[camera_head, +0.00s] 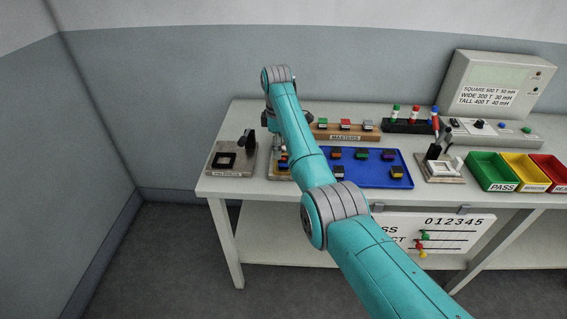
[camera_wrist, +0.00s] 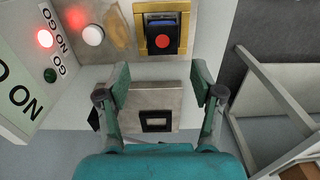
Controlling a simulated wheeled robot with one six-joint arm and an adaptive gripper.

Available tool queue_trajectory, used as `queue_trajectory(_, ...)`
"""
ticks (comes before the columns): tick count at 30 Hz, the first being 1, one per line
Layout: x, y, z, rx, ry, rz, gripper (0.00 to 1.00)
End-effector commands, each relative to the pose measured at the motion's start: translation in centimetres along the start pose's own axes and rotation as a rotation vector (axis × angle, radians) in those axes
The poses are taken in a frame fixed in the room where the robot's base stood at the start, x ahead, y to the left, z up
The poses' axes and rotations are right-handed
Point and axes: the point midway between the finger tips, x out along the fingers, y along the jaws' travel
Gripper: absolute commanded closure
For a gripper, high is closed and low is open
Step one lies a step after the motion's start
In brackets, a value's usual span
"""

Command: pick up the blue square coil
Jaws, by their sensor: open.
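In the wrist view a dark square coil with blue edges and a red round centre (camera_wrist: 165,38) sits in a gold-framed nest (camera_wrist: 143,38). In the head view that nest is mostly hidden behind my arm. My gripper (camera_wrist: 160,76) is open and empty, its two fingers spread wide on either side of a grey plate with a dark square window (camera_wrist: 157,120). The coil lies beyond the fingertips in the picture, not between them. In the head view my gripper is largely hidden by my arm, over the table's left part.
A blue tray (camera_head: 370,182) holds several coils with coloured tops. A masters rack (camera_head: 345,136) stands behind it. A black-windowed plate fixture (camera_head: 226,160) is at left; green, yellow and red bins (camera_head: 491,172) are at right. A GO/NO GO panel (camera_wrist: 28,75) with a lit red lamp is near the coil.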

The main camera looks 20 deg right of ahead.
Motion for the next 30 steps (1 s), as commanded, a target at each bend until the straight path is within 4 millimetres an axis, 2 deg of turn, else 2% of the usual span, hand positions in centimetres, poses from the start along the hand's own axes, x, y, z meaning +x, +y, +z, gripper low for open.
queue_trajectory(5,1.2,-0.1,0.3,0.0,0.0,0.0,0.33)
queue_trajectory(13,4.7,-0.3,0.8,0.0,0.0,-0.001,0.33)
queue_trajectory(21,5.2,-0.3,0.8,0.0,0.0,0.001,0.33)
queue_trajectory(23,5.2,-0.3,0.8,0.0,0.0,0.001,0.46)
queue_trajectory(29,5.2,-0.3,0.8,0.0,0.0,0.001,0.96)
queue_trajectory(30,5.2,-0.3,0.8,0.0,0.0,0.001,0.98)
